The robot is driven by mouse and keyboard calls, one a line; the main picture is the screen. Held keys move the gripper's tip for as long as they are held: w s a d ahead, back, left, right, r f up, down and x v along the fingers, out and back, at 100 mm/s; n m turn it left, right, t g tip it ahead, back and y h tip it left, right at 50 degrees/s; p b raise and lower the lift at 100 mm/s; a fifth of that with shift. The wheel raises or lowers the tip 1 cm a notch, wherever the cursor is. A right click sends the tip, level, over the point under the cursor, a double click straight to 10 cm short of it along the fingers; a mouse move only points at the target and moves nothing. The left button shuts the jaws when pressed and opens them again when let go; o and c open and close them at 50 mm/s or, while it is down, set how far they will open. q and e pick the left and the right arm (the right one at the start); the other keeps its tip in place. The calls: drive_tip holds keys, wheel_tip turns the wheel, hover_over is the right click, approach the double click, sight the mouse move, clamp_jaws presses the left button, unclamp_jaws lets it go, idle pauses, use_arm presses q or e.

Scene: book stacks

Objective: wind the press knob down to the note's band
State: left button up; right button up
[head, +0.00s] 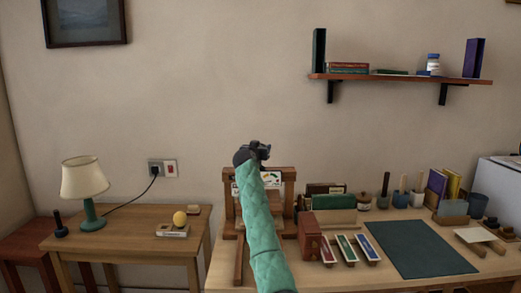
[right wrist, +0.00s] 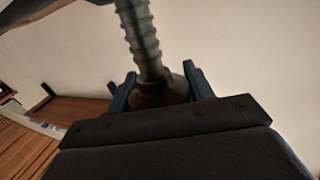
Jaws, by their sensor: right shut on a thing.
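The wooden press (head: 289,188) stands on the workbench, its frame partly hidden behind my green-sleeved right arm. A note or card with coloured marks (head: 271,180) shows in part at the press, just below my gripper; its band cannot be made out clearly. My right gripper (head: 256,152) is at the top of the press. In the right wrist view my right gripper (right wrist: 160,88) is shut on the dark round press knob (right wrist: 163,97), with a finger on each side. The ribbed grey screw (right wrist: 139,38) runs from the knob. My left gripper is not in view.
Right of the press are a reddish box (head: 309,240), several coloured strips (head: 345,249), a dark green mat (head: 419,248) and book holders. A side table (head: 120,242) with a lamp (head: 86,188) stands left. A shelf (head: 400,78) hangs above right.

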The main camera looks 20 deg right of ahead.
drive_tip(key=o, duration=1)
drive_tip(key=shift+r, duration=0.35)
drive_tip(key=shift+c, duration=0.2)
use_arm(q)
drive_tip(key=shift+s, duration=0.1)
use_arm(e)
drive_tip(key=shift+a+f, duration=0.1)
drive_tip(key=shift+f, duration=0.1)
drive_tip(key=shift+s+a+f, duration=0.1)
drive_tip(key=shift+s+a, duration=0.2)
drive_tip(key=shift+s, duration=0.15)
use_arm(q)
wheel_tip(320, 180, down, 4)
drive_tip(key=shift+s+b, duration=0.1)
drive_tip(key=shift+b, duration=0.45)
use_arm(e)
drive_tip(key=v, duration=0.6)
drive_tip(key=shift+s+a, duration=0.2)
drive_tip(key=shift+s, duration=0.15)
